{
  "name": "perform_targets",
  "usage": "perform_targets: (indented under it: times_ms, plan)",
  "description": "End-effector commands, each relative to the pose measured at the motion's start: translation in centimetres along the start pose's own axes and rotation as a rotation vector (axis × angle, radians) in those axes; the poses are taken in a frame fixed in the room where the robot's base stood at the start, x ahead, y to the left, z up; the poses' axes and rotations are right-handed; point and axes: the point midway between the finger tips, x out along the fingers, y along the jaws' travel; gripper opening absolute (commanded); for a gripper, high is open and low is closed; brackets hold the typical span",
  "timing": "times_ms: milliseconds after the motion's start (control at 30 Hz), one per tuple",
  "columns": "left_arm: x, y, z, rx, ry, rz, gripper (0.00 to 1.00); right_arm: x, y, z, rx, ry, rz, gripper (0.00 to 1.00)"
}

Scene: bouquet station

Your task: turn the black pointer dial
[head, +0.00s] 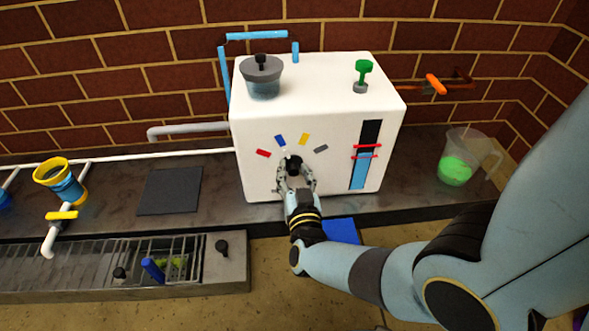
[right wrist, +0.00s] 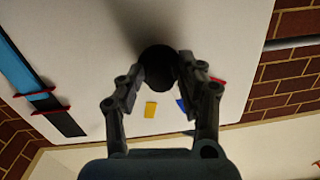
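The black pointer dial (head: 293,164) is on the front face of the white box (head: 262,175), below an arc of red, blue, yellow and grey marks. My right gripper (head: 295,176) is at the dial, with a finger on each side. In the right wrist view, the round dark dial (right wrist: 158,66) sits between the fingertips (right wrist: 162,72), which appear to touch its sides. The fingers cover part of the dial, and I cannot tell which mark its pointer faces. My left gripper is not in view.
A level gauge (head: 365,155) with red markers is right of the dial. A grey-lidded knob (head: 262,77) and green valve (head: 363,76) are on top of the box. A jug with green liquid (head: 456,168) stands right. A blue block (head: 342,231) lies below the box.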

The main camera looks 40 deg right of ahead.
Motion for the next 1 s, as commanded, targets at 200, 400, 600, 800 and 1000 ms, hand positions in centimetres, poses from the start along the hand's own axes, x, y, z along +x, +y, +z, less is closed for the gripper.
perform_targets:
  times_ms: [200, 400, 600, 800, 1000]
  plan:
    - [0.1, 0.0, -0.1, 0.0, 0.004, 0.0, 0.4, -0.1, 0.0, 0.0, 0.0, 0.0, 0.0, 0.5]
    - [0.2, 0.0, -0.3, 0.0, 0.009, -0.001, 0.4, -0.1, 0.0, -0.2, 0.001, -0.001, 0.001, 0.5]
    - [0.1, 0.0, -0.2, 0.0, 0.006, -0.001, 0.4, -0.3, -0.2, -1.9, 0.002, 0.0, 0.001, 0.5]
    - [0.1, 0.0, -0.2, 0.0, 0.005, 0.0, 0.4, -0.3, -0.6, -5.0, 0.004, 0.001, 0.0, 0.5]
    - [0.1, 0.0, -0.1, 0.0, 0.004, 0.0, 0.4, -0.4, -0.9, -8.1, 0.003, 0.001, 0.001, 0.5]
